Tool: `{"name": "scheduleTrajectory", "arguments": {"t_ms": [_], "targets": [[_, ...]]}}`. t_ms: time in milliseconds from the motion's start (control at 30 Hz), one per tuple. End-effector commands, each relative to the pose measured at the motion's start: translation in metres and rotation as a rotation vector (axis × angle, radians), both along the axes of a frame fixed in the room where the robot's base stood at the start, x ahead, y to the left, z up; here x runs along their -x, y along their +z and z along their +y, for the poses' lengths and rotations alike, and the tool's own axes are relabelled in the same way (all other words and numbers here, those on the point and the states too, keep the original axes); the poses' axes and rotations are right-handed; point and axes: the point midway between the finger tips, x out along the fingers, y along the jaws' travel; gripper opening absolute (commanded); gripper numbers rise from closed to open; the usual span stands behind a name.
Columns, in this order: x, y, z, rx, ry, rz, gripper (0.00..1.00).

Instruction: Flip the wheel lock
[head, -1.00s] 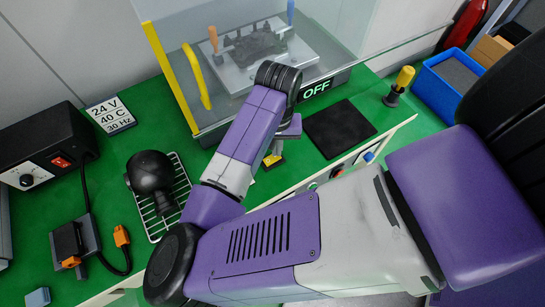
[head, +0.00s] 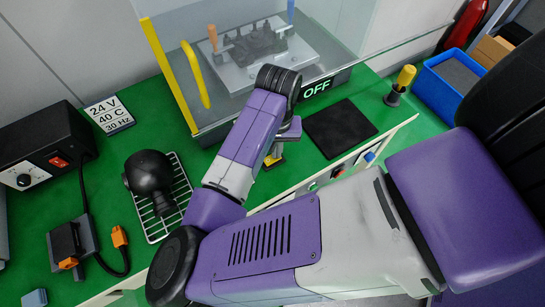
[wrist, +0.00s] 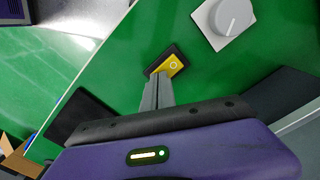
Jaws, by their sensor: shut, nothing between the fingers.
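A small yellow rocker switch (wrist: 174,65) with a pale ring mark sits in a black frame in the wrist view. No label shows whether it is the wheel lock. My gripper (wrist: 158,78) is shut and empty, its fingertips over or right at the near left edge of the switch; I cannot tell whether they touch it. The fingers hide part of the black frame. In the head view a yellow piece (head: 272,160) shows beside my wrist, and my arm hides most of that spot and the fingertips.
A grey knob on a white plate (wrist: 222,16) is near the switch. In the head view, a clear-sided enclosure (head: 212,115) marked OFF stands behind my wrist. A black mat (head: 339,128), a yellow-handled tool (head: 401,85) and a blue bin (head: 425,92) lie to the right.

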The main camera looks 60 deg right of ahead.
Motion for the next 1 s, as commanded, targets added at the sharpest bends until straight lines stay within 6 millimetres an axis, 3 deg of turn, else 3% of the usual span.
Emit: {"name": "scheduleTrajectory", "arguments": {"t_ms": [367, 1000], "targets": [[0.0, 0.0, 0.0, -0.001, 0.0, 0.0, 0.0], [0.0, 0.047, 0.0, -0.001, 0.0, 0.0, 0.0]]}}
